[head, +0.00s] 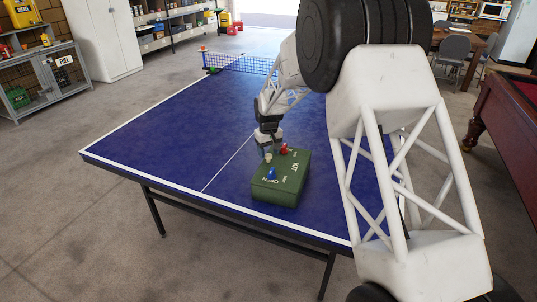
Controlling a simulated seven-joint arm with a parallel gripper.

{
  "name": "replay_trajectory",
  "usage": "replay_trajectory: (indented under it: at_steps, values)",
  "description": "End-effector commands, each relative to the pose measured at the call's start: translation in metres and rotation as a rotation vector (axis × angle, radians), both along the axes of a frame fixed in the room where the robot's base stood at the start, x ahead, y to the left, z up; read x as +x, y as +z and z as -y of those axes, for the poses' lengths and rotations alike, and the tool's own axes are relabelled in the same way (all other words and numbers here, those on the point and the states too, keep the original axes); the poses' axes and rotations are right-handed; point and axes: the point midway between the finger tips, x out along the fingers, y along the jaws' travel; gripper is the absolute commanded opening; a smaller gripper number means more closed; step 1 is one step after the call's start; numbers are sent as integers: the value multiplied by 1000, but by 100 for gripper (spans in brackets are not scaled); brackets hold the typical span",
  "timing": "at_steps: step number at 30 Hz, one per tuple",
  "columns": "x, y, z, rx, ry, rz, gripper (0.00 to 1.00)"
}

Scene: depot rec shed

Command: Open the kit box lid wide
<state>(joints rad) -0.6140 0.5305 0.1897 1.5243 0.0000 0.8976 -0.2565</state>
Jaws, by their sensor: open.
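A green kit box (279,184) sits near the front edge of the blue table tennis table (190,130). Its lid is down, with white lettering reading "KIT" and "OPEN". On top of the box are a red knob-like thing (284,149), a blue one (272,171) and a small pale one (268,157). My gripper (267,152) points down at the back left edge of the box, close to the pale piece. It is open. Its fingertips are small here, and I cannot tell whether they touch the box.
The table's net (240,64) stands at the far end. My arm covers the right part of the table. A pool table (505,120) stands at the right, and a metal cage cabinet (40,80) at the left. The tabletop left of the box is clear.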

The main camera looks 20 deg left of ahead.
Motion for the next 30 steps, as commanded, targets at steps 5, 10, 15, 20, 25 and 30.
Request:
replay_trajectory:
  at_steps: [5,10,15,20,25,30]
  values:
    - [0,-12,0,0,0,0,56]
    - [0,-15,0,1,0,1,56]
    - [0,-15,0,1,0,1,56]
    - [0,-15,0,1,0,1,36]
    - [0,-15,0,1,0,1,10]
    - [0,-15,0,0,0,0,0]
